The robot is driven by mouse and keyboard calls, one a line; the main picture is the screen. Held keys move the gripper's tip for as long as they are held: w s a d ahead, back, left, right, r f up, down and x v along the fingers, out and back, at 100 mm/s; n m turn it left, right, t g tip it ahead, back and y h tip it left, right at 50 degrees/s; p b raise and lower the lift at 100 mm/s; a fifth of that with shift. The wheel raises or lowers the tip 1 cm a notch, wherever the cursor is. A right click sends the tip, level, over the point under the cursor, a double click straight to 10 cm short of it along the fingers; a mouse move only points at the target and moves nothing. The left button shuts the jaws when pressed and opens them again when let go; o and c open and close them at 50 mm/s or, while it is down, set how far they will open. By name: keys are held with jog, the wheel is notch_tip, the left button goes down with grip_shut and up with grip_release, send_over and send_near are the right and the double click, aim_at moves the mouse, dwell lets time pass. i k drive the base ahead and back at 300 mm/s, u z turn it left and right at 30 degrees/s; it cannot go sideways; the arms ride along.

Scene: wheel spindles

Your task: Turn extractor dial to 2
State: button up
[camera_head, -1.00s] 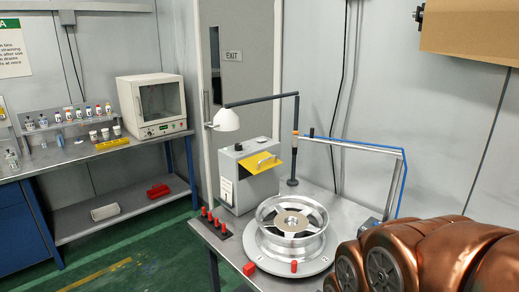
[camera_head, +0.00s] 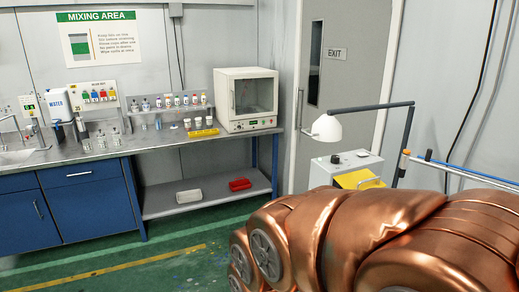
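A grey box (camera_head: 345,168) with a yellow flap (camera_head: 359,179) and a handle stands at the right, by the door. A small dark knob (camera_head: 335,158) shows on its top; I cannot read any numbers there or tell for sure that it is the extractor dial. A white hood (camera_head: 327,128) on a dark jointed arm (camera_head: 372,107) hangs above the box. My copper arm fills the lower right and hides the lower part of the box and the table below it. My gripper is not in view.
A steel bench (camera_head: 100,150) with blue cabinets (camera_head: 90,207) runs along the left wall, holding bottles and a white oven (camera_head: 246,100). A lower shelf (camera_head: 160,205) carries a white tray (camera_head: 189,197) and red bin (camera_head: 240,184). Green floor (camera_head: 110,275) is clear at the lower left.

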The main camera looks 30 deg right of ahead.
aim_at(335, 159)
jog(key=u, duration=0.2)
jog(key=i, duration=1.4)
jog(key=z, duration=0.3)
